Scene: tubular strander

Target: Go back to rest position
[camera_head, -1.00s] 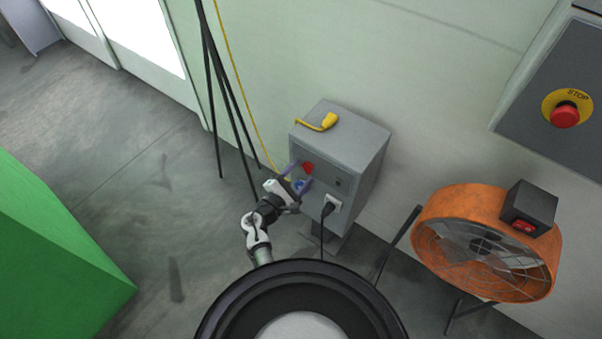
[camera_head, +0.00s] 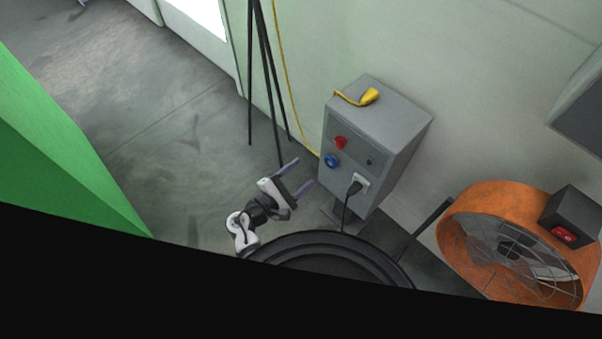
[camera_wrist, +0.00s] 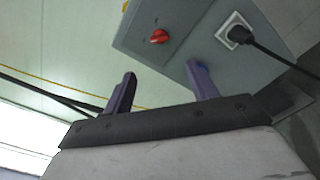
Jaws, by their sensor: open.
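My gripper (camera_head: 297,174) is open and empty in the head view, with its two purple fingers apart. It is to the left of the grey control box (camera_head: 387,132) and clear of its front face. The box's front has a red knob (camera_head: 341,142), a blue round socket (camera_head: 330,161) and a white socket with a black plug (camera_head: 357,184) in it. In the wrist view the fingers (camera_wrist: 160,90) point toward the box, with the red knob (camera_wrist: 159,37) and the plugged socket (camera_wrist: 236,33) beyond them. The blue socket is mostly hidden behind a finger there.
A yellow plug (camera_head: 369,96) lies on top of the box. An orange fan (camera_head: 490,217) stands to the right. A green block (camera_head: 60,150) is at the left.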

